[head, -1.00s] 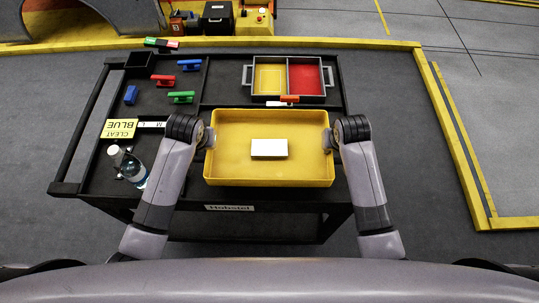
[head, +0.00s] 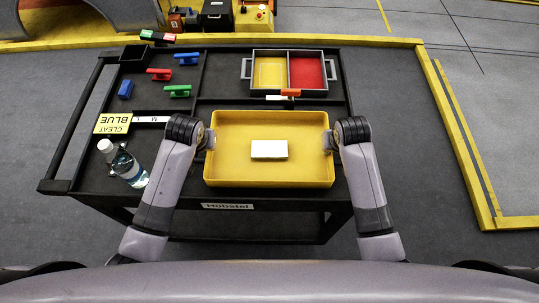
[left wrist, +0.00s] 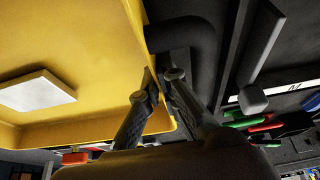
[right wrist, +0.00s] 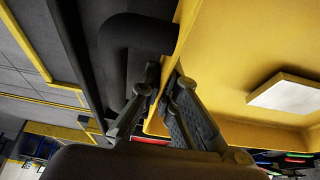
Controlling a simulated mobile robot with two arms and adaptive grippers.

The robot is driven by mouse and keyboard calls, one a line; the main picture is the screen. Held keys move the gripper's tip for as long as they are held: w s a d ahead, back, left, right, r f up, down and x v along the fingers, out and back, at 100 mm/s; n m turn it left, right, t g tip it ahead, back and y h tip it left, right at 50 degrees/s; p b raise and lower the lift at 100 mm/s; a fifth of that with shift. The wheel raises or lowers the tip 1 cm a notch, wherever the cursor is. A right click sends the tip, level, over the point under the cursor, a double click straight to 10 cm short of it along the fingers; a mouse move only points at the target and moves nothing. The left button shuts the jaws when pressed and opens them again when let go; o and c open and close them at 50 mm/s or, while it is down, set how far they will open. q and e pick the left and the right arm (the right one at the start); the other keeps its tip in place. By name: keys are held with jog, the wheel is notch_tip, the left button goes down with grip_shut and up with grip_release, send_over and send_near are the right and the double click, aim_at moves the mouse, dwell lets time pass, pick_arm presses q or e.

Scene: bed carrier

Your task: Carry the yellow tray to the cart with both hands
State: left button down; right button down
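The yellow tray (head: 225,174) is level in front of me in the head view, over the near right part of the black cart (head: 222,88). A white block (head: 269,149) lies in it. My left gripper (head: 211,138) is shut on the tray's left wall, and my right gripper (head: 328,138) on its right wall. In the left wrist view (left wrist: 160,82) and right wrist view (right wrist: 166,76), one finger is inside the wall and one outside. The tray hides the cart below it; I cannot tell whether its bottom touches the cart.
Behind the tray, a grey two-part box (head: 288,53) with yellow and red compartments stands on the cart. A clear bottle (head: 124,166), a yellow label card (head: 112,124) and several coloured cleats (head: 180,91) are on the left side. A yellow floor barrier (head: 463,145) runs at right.

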pick_arm(q)
jog(key=shift+f, duration=0.35)
pick_arm(e)
jog(key=shift+f, duration=0.35)
pick_arm(q)
jog(key=c, duration=1.8)
grip_release()
jog(key=shift+s, duration=0.1)
pick_arm(e)
jog(key=c, duration=1.8)
grip_release()
pick_arm(q)
jog(key=o, duration=0.5)
pick_arm(e)
jog(key=shift+d, duration=0.15)
pick_arm(q)
jog(key=shift+o, duration=1.2)
jog(key=shift+a, duration=0.25)
pick_arm(e)
jog(key=shift+d, duration=0.1)
pick_arm(q)
jog(key=v, duration=0.8)
jog(key=shift+d, duration=0.3)
pick_arm(e)
jog(key=shift+s+a, duration=0.1)
jog(key=shift+a, duration=0.1)
